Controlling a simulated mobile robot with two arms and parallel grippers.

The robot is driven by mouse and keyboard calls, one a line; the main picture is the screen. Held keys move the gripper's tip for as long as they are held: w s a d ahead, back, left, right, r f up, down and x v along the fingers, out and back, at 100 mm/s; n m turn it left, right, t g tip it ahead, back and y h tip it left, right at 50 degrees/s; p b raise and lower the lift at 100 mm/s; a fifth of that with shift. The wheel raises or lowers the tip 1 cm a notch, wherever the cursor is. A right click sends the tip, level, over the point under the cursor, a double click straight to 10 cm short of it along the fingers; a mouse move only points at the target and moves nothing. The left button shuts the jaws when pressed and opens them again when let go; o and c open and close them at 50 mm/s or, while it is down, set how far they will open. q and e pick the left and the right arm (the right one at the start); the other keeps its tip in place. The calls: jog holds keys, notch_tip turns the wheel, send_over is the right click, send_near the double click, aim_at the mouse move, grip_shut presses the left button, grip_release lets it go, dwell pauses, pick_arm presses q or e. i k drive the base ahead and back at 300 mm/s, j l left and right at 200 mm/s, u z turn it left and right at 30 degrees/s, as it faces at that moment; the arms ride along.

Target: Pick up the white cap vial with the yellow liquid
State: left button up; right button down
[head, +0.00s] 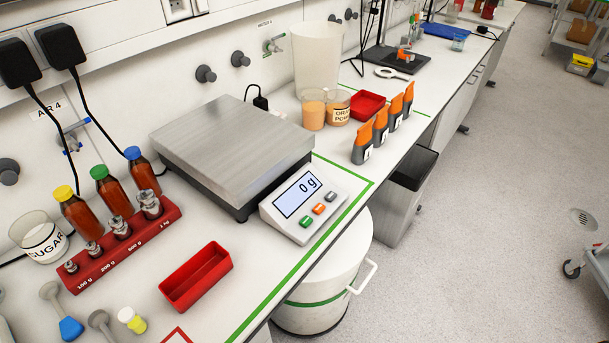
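The vial with a white cap and yellow liquid (137,324) lies on the white bench in the lower left of the head view. Its white cap points to the upper left and its yellow body to the lower right. It looks tilted or lying down. Nothing touches it that I can see. Neither of my grippers shows in the head view.
A grey spoon-like tool stands left of the vial, near a blue-ended scoop (70,328). An empty red tray (196,276) is to the right. Behind are a red weight rack (88,275), brown bottles, a sugar beaker (40,238) and a scale (232,150) reading 0 g.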

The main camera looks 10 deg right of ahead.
aim_at(127, 315)
jog(key=u, duration=1.1)
